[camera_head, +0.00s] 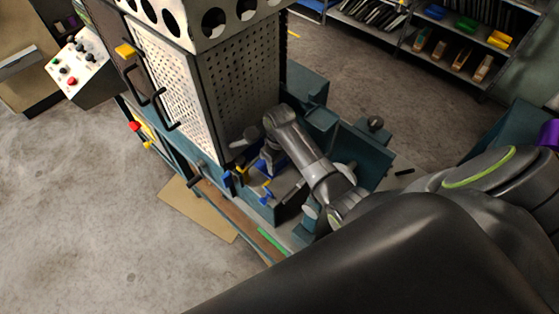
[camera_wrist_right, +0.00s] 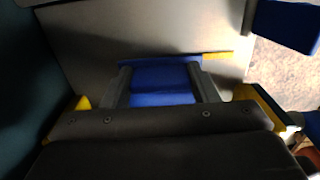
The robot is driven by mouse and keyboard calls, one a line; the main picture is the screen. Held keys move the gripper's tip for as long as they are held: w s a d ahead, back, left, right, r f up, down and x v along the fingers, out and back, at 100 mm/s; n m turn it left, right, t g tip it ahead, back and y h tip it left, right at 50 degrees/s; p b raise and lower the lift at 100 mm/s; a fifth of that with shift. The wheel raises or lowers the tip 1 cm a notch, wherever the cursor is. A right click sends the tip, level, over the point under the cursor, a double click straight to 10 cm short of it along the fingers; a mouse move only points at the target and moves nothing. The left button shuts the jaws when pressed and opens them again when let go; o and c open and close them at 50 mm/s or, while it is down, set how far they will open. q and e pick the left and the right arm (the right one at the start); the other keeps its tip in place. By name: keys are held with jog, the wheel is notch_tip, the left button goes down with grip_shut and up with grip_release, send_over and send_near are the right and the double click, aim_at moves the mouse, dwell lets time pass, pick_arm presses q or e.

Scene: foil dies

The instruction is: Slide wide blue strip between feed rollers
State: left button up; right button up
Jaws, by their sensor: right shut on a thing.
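My right arm reaches into the machine at the centre of the head view. My right gripper (camera_head: 266,166) is low beside the perforated guard, and its fingers are small there. In the right wrist view the two dark fingers of the right gripper (camera_wrist_right: 162,86) stand on either side of a wide blue strip (camera_wrist_right: 160,76) and are shut on it. The strip lies over a pale grey surface. A bit of blue also shows by the gripper in the head view. I cannot make out the feed rollers. My left gripper is not in view.
The white perforated guard (camera_head: 236,95) rises just left of my right gripper. Teal machine walls (camera_head: 362,150) stand to its right. A green strip (camera_head: 272,241) lies on the machine's front ledge. Another blue piece (camera_wrist_right: 288,25) shows at the wrist view's upper right.

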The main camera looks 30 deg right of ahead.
jog(key=shift+c, duration=1)
jog(key=shift+w+d, duration=0.1)
jog(key=shift+d, duration=0.1)
jog(key=shift+w+d, duration=0.2)
dwell(0.4)
jog(key=o, duration=1.1)
jog(key=shift+w, duration=0.1)
